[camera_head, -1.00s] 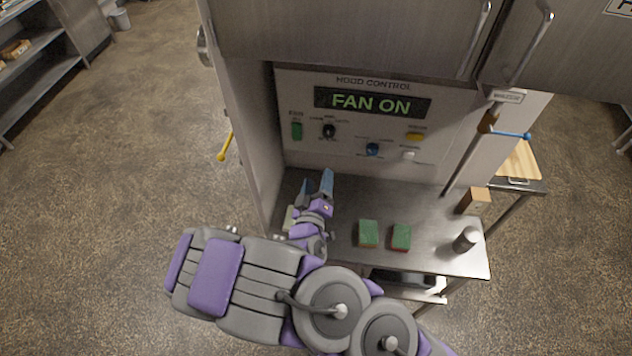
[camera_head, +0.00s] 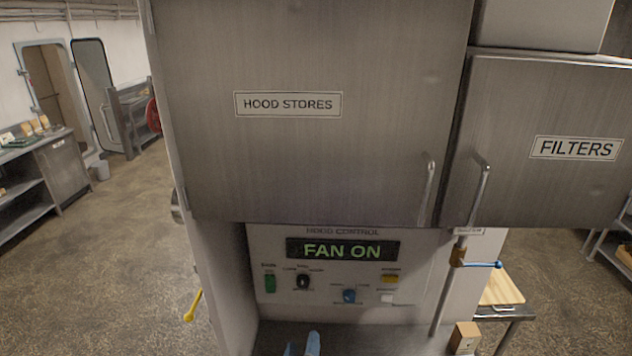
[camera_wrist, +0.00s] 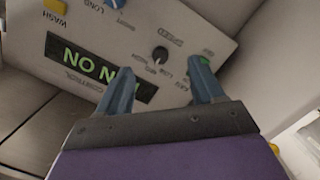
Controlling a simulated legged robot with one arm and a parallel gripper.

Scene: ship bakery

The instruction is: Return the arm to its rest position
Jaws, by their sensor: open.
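My gripper (camera_head: 301,346) shows only as blue fingertips at the bottom edge of the head view, in front of the hood control panel (camera_head: 330,312). In the wrist view my gripper (camera_wrist: 163,88) is open, its two blue fingers spread apart with nothing between them. The panel face (camera_wrist: 185,30) with its display, dark speed knob and green switch lies beyond the fingers, tilted in that view. The rest of my arm is below the head view.
The display (camera_head: 343,250) reads FAN ON. Above the panel hang closed steel cupboards marked HOOD STORES (camera_head: 290,150) and FILTERS (camera_head: 560,150). A yellow handle (camera_head: 193,306) sticks out at the panel's left. A pipe with a blue lever (camera_head: 482,265) stands right. Open floor (camera_head: 110,260) lies left.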

